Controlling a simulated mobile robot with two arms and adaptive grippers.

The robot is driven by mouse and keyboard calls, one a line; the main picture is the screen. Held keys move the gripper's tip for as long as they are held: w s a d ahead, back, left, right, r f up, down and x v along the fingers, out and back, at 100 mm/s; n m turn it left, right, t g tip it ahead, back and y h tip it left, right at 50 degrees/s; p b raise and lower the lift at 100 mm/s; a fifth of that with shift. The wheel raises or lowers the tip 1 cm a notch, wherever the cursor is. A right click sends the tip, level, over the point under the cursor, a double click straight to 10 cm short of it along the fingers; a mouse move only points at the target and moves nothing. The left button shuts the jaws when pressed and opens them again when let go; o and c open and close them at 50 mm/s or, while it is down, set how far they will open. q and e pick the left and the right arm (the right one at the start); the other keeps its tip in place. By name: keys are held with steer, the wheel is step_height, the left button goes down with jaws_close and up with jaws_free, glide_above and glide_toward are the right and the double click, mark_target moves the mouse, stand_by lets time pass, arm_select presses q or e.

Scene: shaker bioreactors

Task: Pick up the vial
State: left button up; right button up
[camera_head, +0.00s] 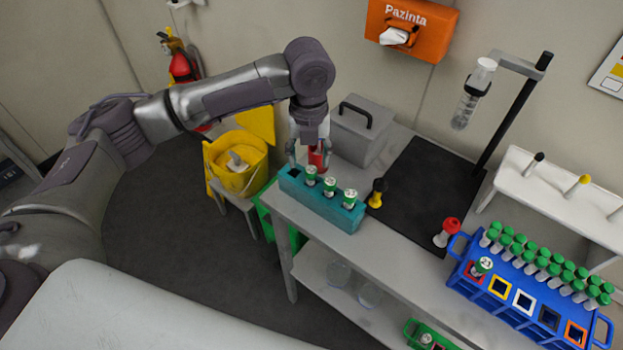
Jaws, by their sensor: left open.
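A teal rack (318,203) stands at the left front corner of the grey bench. Several green-capped vials stand in it, among them a left one (311,175), a middle one (330,186) and a right one (349,198). My left gripper (308,160) points down just behind the left end of the rack, with its fingers apart. A red object (318,158) shows between or just behind the fingers; I cannot tell whether it touches them. My right gripper is not in view.
A blue rack (520,300) with several green-capped tubes stands at the right. A black mat (425,195), a yellow-and-black item (377,193), a red-capped bottle (447,232) and a grey box (360,130) share the bench (380,255). A clamp stand (515,110) rises behind.

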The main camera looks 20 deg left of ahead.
mark_target(311, 170)
arm_select(q)
steer(key=shift+s+d+f+p, duration=0.1)
steer(key=shift+f+p, duration=0.25)
steer(key=shift+f, duration=0.15)
steer(key=shift+s+d+f+p, duration=0.1)
steer(key=shift+f+p, duration=0.25)
steer(key=shift+f, duration=0.15)
steer(key=shift+w+f, duration=0.1)
steer(key=shift+f, duration=1.35)
steer(key=c, duration=0.9)
steer(key=shift+c, duration=0.5)
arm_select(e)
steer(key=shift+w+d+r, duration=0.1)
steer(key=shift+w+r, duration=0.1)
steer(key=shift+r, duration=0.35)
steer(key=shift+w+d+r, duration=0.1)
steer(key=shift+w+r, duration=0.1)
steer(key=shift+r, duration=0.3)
arm_select(q)
steer(key=shift+r, duration=0.15)
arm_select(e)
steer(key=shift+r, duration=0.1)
